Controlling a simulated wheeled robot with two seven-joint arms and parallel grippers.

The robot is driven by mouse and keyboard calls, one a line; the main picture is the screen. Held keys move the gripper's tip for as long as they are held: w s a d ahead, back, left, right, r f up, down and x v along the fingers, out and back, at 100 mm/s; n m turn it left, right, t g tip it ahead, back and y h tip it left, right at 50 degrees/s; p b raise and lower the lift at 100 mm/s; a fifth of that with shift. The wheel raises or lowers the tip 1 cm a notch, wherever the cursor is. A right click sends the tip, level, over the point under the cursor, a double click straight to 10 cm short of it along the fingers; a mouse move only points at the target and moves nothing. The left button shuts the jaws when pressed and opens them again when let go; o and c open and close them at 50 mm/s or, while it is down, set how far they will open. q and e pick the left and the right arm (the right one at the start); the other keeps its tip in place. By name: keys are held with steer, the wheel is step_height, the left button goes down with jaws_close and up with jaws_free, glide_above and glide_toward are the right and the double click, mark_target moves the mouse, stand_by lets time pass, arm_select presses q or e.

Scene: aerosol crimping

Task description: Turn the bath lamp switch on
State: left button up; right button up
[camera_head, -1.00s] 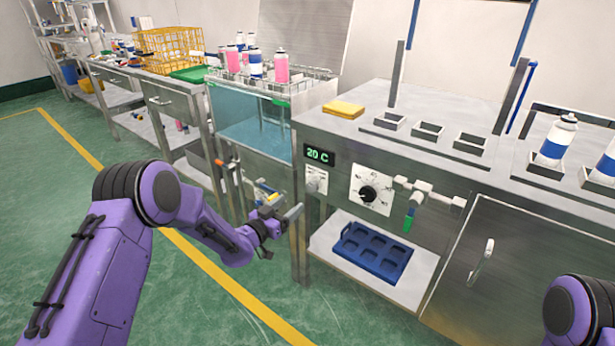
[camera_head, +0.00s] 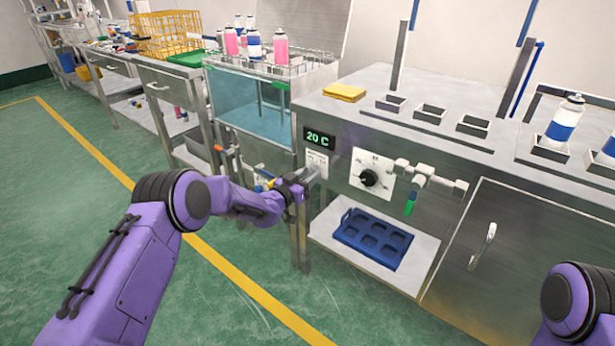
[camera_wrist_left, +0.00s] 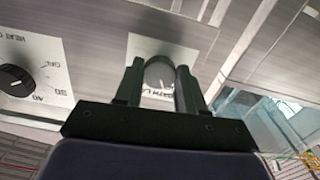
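The bath lamp switch plate is a pale label with small print (camera_head: 316,163) on the steel bench front, under the green "20 C" display. In the left wrist view the pale plate (camera_wrist_left: 155,48) lies straight ahead, with part of its lettering showing between the fingers. My left gripper (camera_head: 308,178) is close in front of the plate's lower part. In the wrist view its two dark fingers (camera_wrist_left: 160,80) are apart, with a grey rounded shape between their tips. I cannot tell whether they touch the switch, which is mostly hidden. My right gripper is out of view.
A round black dial (camera_head: 369,178) on a white plate and a pipe valve with a green handle (camera_head: 410,203) are right of the switch. A blue tray (camera_head: 372,239) lies on the shelf below. The glass water bath (camera_head: 248,105) stands to the left.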

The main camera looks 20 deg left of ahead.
arm_select(q)
steer(key=shift+m, duration=0.4)
steer(key=shift+a+m+b, duration=0.1)
steer(key=shift+m+b, duration=2.85)
steer(key=shift+m, duration=2.55)
steer(key=o, duration=1.1)
steer(key=shift+c, duration=0.2)
steer(key=p+v, duration=0.1)
steer(key=v, duration=0.9)
steer(key=shift+s, duration=0.2)
